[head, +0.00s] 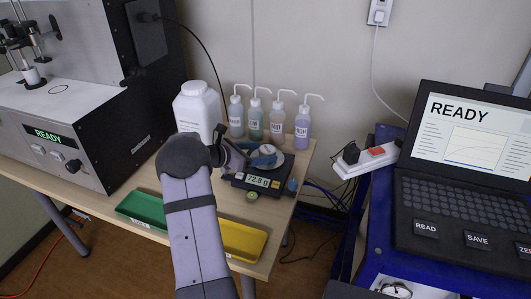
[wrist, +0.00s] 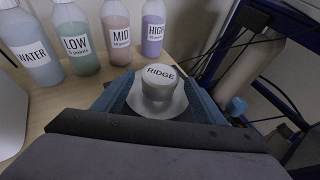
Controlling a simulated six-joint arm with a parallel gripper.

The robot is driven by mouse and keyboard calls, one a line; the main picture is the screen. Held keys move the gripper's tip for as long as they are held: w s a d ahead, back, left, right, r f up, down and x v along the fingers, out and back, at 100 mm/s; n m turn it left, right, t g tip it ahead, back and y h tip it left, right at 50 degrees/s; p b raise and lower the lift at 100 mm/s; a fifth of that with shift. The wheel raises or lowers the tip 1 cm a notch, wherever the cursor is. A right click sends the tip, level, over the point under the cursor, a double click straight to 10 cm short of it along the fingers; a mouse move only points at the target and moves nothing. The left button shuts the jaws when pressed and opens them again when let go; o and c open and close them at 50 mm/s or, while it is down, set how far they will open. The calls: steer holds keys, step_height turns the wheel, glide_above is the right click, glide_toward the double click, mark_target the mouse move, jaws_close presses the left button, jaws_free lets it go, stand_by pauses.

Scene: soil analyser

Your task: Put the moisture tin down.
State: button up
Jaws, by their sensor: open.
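In the head view the tin (head: 267,149) shows as a pale top, partly hidden by my gripper.
Several wash bottles (head: 256,118) stand close behind the balance, with a large white jug (head: 198,108) to the left. A green tray (head: 143,209) and a yellow tray (head: 243,241) lie in front. The analyser (head: 60,130) is at left; a laptop (head: 470,210) sits on a blue cart.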

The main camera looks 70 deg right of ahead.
steer(key=v, duration=0.9)
steer(key=shift+w+a+b, duration=0.1)
steer(key=shift+a+b, duration=0.05)
steer(key=shift+b, duration=0.15)
steer(key=w+a+r+m+t+y+p, duration=0.1)
steer(key=w+a+m+t+y+p, duration=0.2)
steer(key=a, duration=0.9)
steer(key=w+a+r+m+t+y+p, duration=0.15)
steer(key=a+p, duration=0.35)
steer(key=a, duration=0.7)
steer(key=w+a+r+m+t+y+p, duration=0.1)
steer(key=a+r+m+y+p, duration=0.2)
steer(key=a, duration=0.9)
steer(key=s+a+m+t+y+p, duration=0.1)
steer(key=s+a+m+y+p, duration=0.1)
steer(key=a, duration=0.5)
steer(key=s+a+r+m+y+p, duration=0.1)
steer(key=s+a+m+y+p, duration=0.1)
steer(key=a, duration=0.6)
steer(key=shift+a+t+p, duration=0.35)
steer(key=shift+p, duration=0.15)
